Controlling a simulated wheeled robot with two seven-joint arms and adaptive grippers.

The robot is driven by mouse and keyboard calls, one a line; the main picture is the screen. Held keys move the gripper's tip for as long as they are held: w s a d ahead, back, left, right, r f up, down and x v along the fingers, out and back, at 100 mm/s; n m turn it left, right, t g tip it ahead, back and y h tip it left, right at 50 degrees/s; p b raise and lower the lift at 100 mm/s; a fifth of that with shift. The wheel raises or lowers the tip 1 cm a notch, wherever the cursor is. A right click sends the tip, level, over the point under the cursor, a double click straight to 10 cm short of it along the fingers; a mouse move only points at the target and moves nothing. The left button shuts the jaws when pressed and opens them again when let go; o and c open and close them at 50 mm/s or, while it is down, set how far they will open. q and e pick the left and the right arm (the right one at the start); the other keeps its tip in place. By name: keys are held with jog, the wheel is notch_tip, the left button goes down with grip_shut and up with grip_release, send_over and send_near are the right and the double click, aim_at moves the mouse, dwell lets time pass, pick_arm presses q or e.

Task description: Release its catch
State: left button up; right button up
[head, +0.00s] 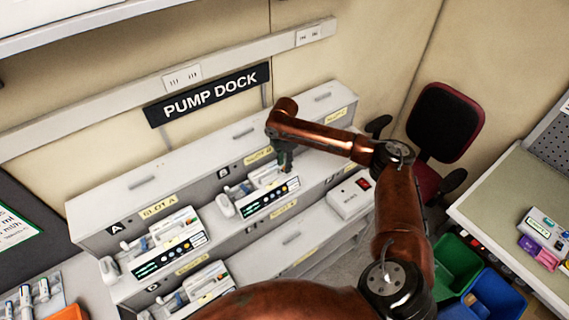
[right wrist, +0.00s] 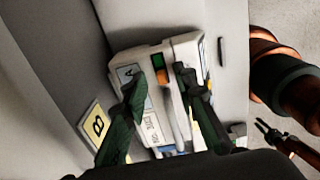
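A white pump (head: 268,197) with a lit dark display sits in slot B of the dock. It also shows in the right wrist view (right wrist: 129,55), with a small green and orange part (right wrist: 161,70) on its top that may be the catch. My right gripper (head: 285,168) points down at this pump. In the right wrist view its two dark green fingers (right wrist: 157,76) are apart, one on each side of the coloured part, with nothing clearly gripped. My left gripper (right wrist: 264,126) shows small at the right of that view, its prongs apart and empty.
Another pump (head: 168,255) sits in slot A, and one (head: 208,287) is on the lower tier. A white box with a red switch (head: 351,196) stands right of slot B. Green (head: 456,264) and blue (head: 497,298) bins and a chair (head: 445,125) are at the right.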

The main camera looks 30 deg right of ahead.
jog(key=shift+s+f, duration=0.1)
jog(key=shift+s, duration=0.05)
jog(key=shift+c, duration=0.4)
grip_shut()
